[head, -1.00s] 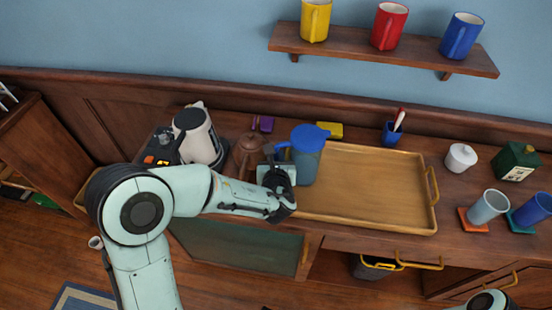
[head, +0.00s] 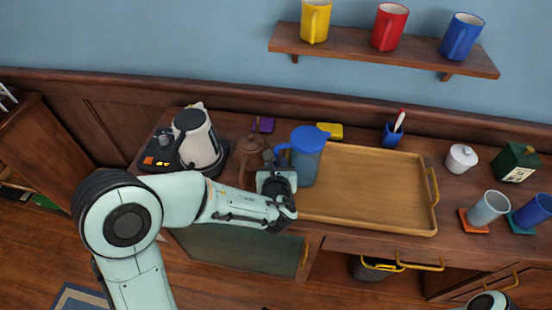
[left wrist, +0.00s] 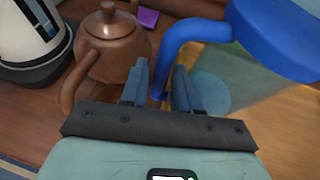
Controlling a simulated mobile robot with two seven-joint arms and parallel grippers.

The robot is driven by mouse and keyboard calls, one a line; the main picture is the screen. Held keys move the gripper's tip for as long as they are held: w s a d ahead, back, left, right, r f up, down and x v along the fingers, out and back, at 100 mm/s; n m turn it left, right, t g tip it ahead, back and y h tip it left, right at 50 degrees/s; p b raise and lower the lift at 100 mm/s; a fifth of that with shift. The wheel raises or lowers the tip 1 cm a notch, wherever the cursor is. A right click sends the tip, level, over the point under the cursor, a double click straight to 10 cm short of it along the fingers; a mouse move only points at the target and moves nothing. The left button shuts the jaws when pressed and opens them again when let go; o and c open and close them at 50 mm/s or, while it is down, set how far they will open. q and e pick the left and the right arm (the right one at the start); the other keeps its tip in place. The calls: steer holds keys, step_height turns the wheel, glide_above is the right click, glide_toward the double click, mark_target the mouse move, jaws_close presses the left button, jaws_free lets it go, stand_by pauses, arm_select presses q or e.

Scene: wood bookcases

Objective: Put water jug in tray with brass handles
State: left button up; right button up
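The water jug (head: 306,160) is translucent blue-grey with a blue lid and handle. It stands upright at the left end of the wooden tray with brass handles (head: 385,205); its base is partly hidden by my arm in the head view. My left gripper (head: 268,165) is just left of the jug. In the left wrist view, the fingers (left wrist: 158,88) are apart, with the lower end of the jug's blue handle (left wrist: 180,42) showing between them and gaps visible beside it. The jug body (left wrist: 235,82) is to their right. My right gripper is out of view.
A brown teapot (head: 248,150) stands close to the left of my gripper, with a kettle (head: 197,140) beyond it. The tray's middle and right are empty. A pen cup (head: 391,134), a white jar (head: 461,158) and cups on coasters stand around the right side.

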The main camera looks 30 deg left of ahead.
arm_select(q)
steer(key=v, duration=0.9)
steer(key=shift+s, duration=0.2)
steer(key=shift+d, duration=0.1)
